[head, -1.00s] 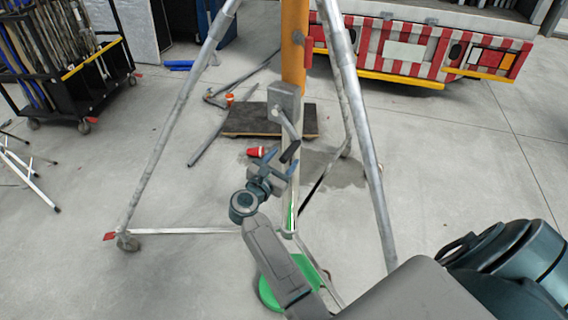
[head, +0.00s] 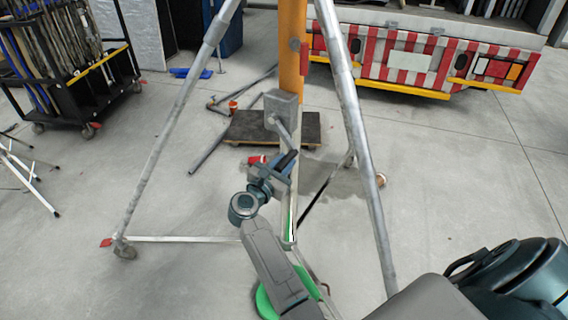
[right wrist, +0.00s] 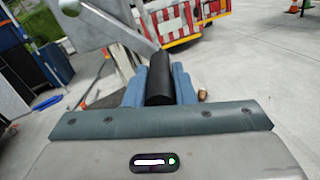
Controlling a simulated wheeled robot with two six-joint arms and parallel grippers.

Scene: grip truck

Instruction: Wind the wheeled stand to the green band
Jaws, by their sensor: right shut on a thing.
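The wheeled stand has long grey tubular legs (head: 352,140) spread around a centre post. A grey winch box (head: 283,104) sits on the post, with a crank arm (head: 284,132) slanting down from it. The crank ends in a black handle (right wrist: 160,78), seen between blue fingers in the right wrist view. My right gripper (head: 287,164) is shut on this handle; its fingers partly hide it in the head view. The green band (head: 291,221) shows as a narrow strip low on the post. My left gripper is not in view.
A green disc (head: 268,302) lies low behind my right arm. A tool rack (head: 85,75) stands left.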

